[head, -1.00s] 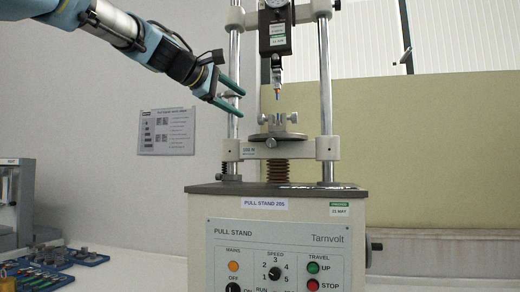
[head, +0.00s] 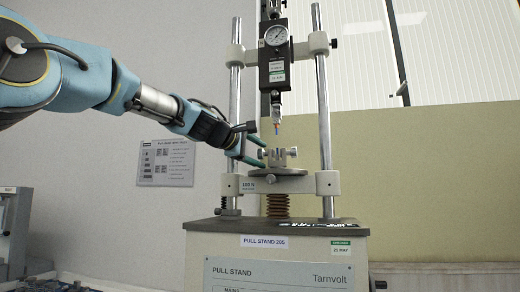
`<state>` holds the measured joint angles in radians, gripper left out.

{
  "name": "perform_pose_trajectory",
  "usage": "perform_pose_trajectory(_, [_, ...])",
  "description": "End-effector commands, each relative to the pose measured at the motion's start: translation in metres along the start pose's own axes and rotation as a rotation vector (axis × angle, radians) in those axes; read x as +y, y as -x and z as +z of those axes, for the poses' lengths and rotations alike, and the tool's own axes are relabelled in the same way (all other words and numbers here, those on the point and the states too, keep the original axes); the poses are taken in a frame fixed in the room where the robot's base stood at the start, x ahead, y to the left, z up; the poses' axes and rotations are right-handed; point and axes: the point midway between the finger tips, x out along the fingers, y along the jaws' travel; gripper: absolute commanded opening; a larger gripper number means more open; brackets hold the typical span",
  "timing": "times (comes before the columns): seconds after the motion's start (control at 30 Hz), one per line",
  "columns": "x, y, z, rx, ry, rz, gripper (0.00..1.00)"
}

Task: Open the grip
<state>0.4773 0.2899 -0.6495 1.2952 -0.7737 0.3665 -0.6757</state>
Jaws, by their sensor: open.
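The pull stand (head: 275,240) faces me. Its lower grip (head: 284,156), a small metal clamp with side screws, sits upright on the round plate (head: 276,172) between two chrome columns. Above it, a small probe with a blue and orange tip (head: 277,126) hangs under the dial gauge (head: 276,36), apart from the grip. My gripper (head: 263,154) reaches in from the left, with its two green fingers spread and nothing seen between them. The fingertips are close to the left side of the grip. I cannot tell whether they touch it. The grip's inner gap is too small to judge.
The left column (head: 235,80) stands close to my gripper, and the right column (head: 322,100) is beyond the grip. A printed notice (head: 166,163) hangs on the wall. Another device (head: 14,225) and a blue tray of small parts (head: 65,286) are at lower left.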

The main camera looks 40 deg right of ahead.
Motion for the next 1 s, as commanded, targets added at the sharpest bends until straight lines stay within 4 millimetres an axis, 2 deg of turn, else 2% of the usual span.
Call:
perform_pose_trajectory(0.37, [-0.0007,-0.0065,-0.0001,0.001,-0.001,0.000,0.69])
perform_pose_trajectory(1.0, [-0.0009,-0.0063,-0.0001,0.000,0.000,-0.001,0.00])
